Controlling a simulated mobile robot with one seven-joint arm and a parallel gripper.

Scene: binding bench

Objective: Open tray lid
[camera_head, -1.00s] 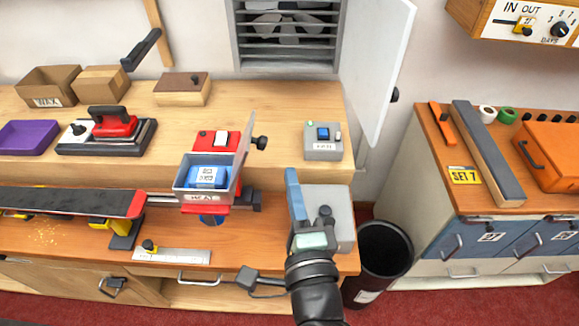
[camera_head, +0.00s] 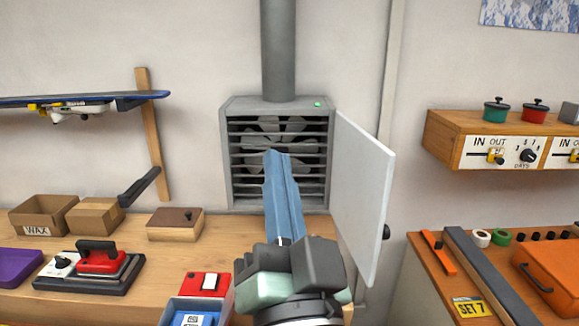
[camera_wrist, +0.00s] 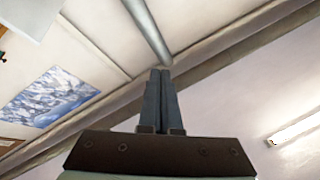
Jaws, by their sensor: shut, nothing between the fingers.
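A blue-grey tray (camera_head: 173,312) is cut off by the bottom edge of the head view, with a blue labelled block (camera_head: 193,320) inside. Its lid cannot be made out here; that side is cut off and lies near my wrist. My gripper (camera_head: 274,156) points upward in front of the slatted wall vent, above and to the right of the tray, apart from it. Its two blue-grey fingers are together and empty.
A white vent door (camera_head: 362,195) stands open to the right of the vent (camera_head: 235,107). A red switch box (camera_head: 205,284) is behind the tray. An orange case (camera_head: 555,275) sits on the right cabinet.

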